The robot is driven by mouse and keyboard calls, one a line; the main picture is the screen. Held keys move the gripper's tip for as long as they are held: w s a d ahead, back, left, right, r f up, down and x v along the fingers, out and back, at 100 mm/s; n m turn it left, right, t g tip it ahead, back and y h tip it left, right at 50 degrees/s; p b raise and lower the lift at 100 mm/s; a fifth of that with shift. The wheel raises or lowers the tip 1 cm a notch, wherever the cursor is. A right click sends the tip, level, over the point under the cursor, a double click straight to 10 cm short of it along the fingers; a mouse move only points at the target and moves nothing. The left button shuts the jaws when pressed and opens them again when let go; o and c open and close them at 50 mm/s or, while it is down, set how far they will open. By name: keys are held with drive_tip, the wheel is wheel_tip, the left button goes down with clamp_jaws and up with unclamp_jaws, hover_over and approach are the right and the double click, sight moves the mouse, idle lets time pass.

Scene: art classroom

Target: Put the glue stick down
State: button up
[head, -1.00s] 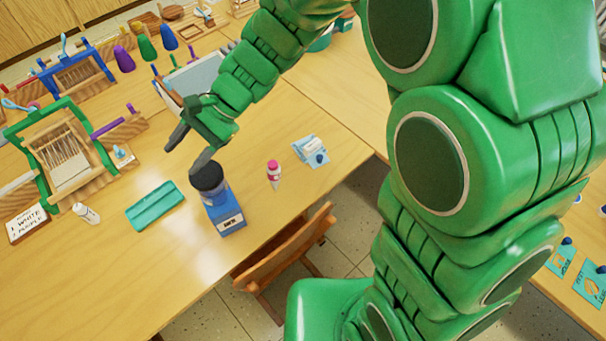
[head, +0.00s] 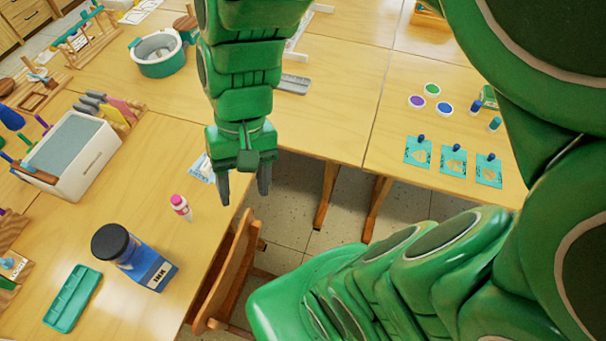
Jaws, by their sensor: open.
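My gripper (head: 245,191) hangs with its fingers pointing down and spread apart, with nothing visible between them. It appears over the table's front edge and the floor gap. I cannot surely tell which thing is the glue stick. A small pink-capped tube (head: 181,207) stands upright on the table to the left of my gripper, apart from it. Two small blue-and-green cylinders (head: 476,106) (head: 495,124) stand on the right table, far from my gripper. A pale blue-and-white item (head: 203,168) lies just left of my gripper, partly hidden by it.
A blue ink bottle (head: 130,253) with a black lid and a teal tray (head: 73,298) are at lower left. A wooden chair (head: 232,270) stands at the table edge. Teal cards (head: 453,160) and round paint pots (head: 431,90) lie on the right table (head: 385,150).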

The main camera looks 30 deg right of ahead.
drive_tip(key=s+d+r+t+h, duration=0.1)
drive_tip(key=s+d, duration=0.3)
drive_tip(key=d, duration=0.6)
drive_tip(key=shift+s+r+h, duration=0.15)
drive_tip(key=shift+s+h, duration=0.15)
drive_tip(key=shift+h, duration=0.5)
